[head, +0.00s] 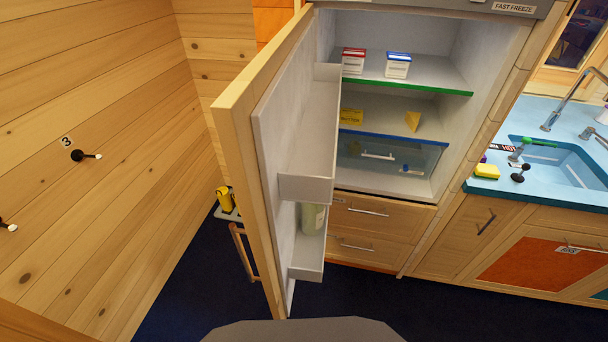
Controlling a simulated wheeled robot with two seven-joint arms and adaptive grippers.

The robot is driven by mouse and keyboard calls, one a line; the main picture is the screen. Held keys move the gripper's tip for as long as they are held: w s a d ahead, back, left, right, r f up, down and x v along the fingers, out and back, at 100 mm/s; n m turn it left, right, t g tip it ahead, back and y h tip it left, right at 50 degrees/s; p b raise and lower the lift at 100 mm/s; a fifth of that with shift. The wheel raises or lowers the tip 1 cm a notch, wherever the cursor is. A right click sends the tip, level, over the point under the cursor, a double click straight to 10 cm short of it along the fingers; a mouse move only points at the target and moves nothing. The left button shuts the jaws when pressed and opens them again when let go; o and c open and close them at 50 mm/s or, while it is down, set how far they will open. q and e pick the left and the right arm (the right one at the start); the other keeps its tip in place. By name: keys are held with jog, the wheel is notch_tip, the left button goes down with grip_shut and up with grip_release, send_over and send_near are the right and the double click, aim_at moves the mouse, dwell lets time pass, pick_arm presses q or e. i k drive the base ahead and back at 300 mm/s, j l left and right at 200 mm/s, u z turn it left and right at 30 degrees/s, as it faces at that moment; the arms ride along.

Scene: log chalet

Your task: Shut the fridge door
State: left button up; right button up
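The fridge door (237,142) stands wide open, hinged at the fridge's left side and swung out toward me. Its inner side carries white shelves (305,188), and a pale green bottle (312,219) stands in the lower one. The fridge interior (405,108) is exposed, with two small cartons, red-topped (353,62) and blue-topped (398,65), on the upper shelf. A yellow packet (351,117) and a yellow wedge (412,121) lie on the shelf below. A clear drawer (390,160) is at the bottom. Neither of my grippers is in view.
A wooden wall (80,130) with pegs stands at the left. Wooden drawers (368,225) are under the fridge. A blue counter (505,180) with a sink and a yellow sponge (487,171) is at the right.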

aim_at(276, 124)
jog(key=j+z, duration=0.35)
jog(key=j, duration=0.2)
jog(key=j+z, duration=0.3)
jog(key=j, duration=0.25)
jog(key=k+j+z, duration=0.1)
jog(key=j+z, duration=0.25)
jog(key=j, duration=0.15)
